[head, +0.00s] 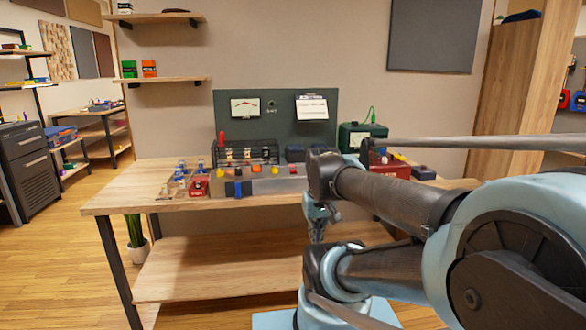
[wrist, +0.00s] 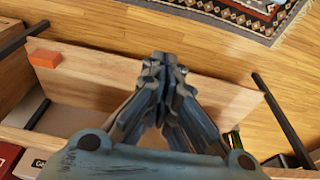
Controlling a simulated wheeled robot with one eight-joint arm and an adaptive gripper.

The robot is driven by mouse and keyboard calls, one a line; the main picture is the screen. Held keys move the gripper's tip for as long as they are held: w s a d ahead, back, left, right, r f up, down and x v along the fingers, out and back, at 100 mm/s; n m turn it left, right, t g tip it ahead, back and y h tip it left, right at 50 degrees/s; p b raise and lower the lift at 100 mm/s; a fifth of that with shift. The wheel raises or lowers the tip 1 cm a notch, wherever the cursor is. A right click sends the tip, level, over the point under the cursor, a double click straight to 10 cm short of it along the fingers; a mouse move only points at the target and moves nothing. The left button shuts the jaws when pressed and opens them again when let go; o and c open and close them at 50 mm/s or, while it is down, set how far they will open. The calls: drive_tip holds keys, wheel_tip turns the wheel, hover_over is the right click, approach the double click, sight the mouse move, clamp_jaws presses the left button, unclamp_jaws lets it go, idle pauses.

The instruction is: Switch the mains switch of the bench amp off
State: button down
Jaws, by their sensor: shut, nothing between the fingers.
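The bench amp (head: 285,186) stands on the wooden workbench. It has a pale front panel with several coloured knobs and a black cage on top. A blue part (head: 238,188) sits at the left of its front and a red upright part (head: 221,138) at its back left. I cannot tell which part is the mains switch or how it is set. My gripper (head: 318,232) hangs in front of the bench edge, below and right of the panel, apart from the amp. In the wrist view my gripper (wrist: 160,62) is shut and empty; the amp's panel is not recognisable there.
The workbench (head: 130,198) has a lower shelf (head: 210,272). Small parts in trays (head: 182,182) stand left of the amp. A green meter box (head: 360,135) and red box (head: 392,168) stand right. My arm hides the bench's right side. A patterned rug (wrist: 245,12) lies on the floor.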

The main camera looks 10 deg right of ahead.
drive_tip(key=w+r, duration=0.8)
drive_tip(key=r, duration=0.1)
wheel_tip(320, 180, up, 14)
hover_over(293, 171)
drive_tip(key=shift+s+d+f, duration=0.2)
drive_tip(key=shift+s, duration=0.1)
drive_tip(key=f, duration=0.4)
drive_tip(key=w+f, duration=0.1)
drive_tip(key=f, duration=0.3)
drive_tip(key=w+f, duration=0.1)
drive_tip(key=f, duration=0.3)
drive_tip(key=shift+f, duration=0.15)
drive_tip(key=shift+s+f, duration=0.15)
drive_tip(key=shift+f, duration=0.6)
